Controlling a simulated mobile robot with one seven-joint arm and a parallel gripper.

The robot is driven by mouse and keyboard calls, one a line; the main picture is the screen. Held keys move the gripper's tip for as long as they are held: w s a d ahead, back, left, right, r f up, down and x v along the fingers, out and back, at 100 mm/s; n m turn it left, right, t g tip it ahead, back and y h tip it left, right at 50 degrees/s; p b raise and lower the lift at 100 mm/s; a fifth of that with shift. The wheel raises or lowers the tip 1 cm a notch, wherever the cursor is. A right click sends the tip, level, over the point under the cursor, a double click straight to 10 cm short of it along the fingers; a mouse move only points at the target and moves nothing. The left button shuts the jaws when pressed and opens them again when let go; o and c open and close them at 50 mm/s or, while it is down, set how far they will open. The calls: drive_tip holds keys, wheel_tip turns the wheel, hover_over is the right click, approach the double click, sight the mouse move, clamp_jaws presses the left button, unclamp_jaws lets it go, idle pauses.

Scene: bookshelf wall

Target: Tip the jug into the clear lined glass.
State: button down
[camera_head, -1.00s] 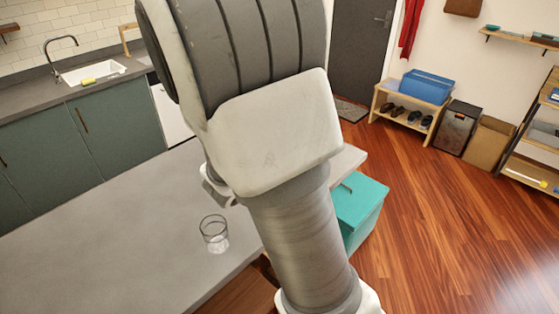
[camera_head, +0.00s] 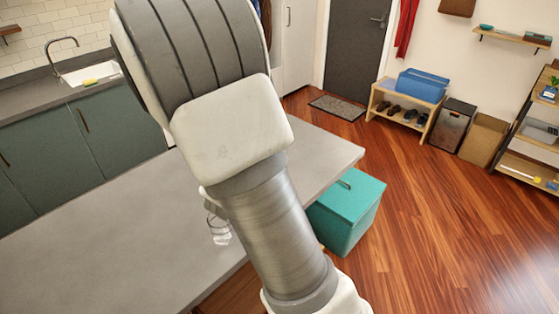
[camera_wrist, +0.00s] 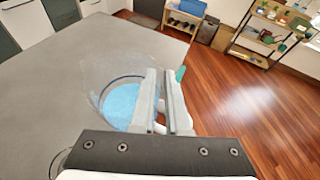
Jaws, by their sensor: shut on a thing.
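My gripper (camera_wrist: 163,102) is shut on the handle of a clear jug (camera_wrist: 97,72) in the wrist view. The jug holds blue liquid (camera_wrist: 120,105) and sits just left of the fingers. How far it is tilted I cannot tell. In the head view my arm hides the gripper and most or all of the jug. The clear glass (camera_head: 220,235) stands on the grey counter near its front edge, partly covered by my arm. A dark curved rim at the lower left of the wrist view may be the glass (camera_wrist: 58,164).
The grey counter (camera_head: 90,240) is bare to the left. A teal box (camera_head: 345,212) stands on the floor beyond its right end. A sink (camera_head: 90,73) and cabinets are at the back left. Shelves and bins are far right, with open wooden floor between.

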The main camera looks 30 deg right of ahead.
drive_tip(key=shift+w+a+f+n+t+h+b, duration=0.2)
drive_tip(key=shift+a+f+n+h+b, duration=0.3)
drive_tip(key=shift+a+f, duration=0.35)
drive_tip(key=shift+w+a+f+n+t+h+b, duration=0.25)
drive_tip(key=shift+a+f+h+b, duration=0.35)
drive_tip(key=shift+a, duration=0.35)
drive_tip(key=shift+w+a+f+n+t+h+b, duration=0.15)
drive_tip(key=shift+a+f+n+h+b, duration=0.4)
drive_tip(key=shift+a+f, duration=0.3)
drive_tip(key=a, duration=0.1)
drive_tip(key=a+n+h+b, duration=0.1)
drive_tip(key=a+n+t+b, duration=0.1)
drive_tip(key=shift+w+h, duration=0.3)
drive_tip(key=shift+h, duration=0.05)
drive_tip(key=shift+a+f, duration=0.25)
drive_tip(key=shift+f, duration=0.1)
drive_tip(key=shift+a+f+n+b, duration=0.3)
drive_tip(key=shift+a+f+n, duration=0.1)
drive_tip(key=shift+f+n, duration=0.15)
drive_tip(key=shift+f, duration=0.1)
drive_tip(key=shift+w+a+r+n+t+h+p, duration=0.15)
drive_tip(key=shift+a+r+n+t+h+p, duration=0.4)
drive_tip(key=shift+n+t+p, duration=0.4)
idle(2.7)
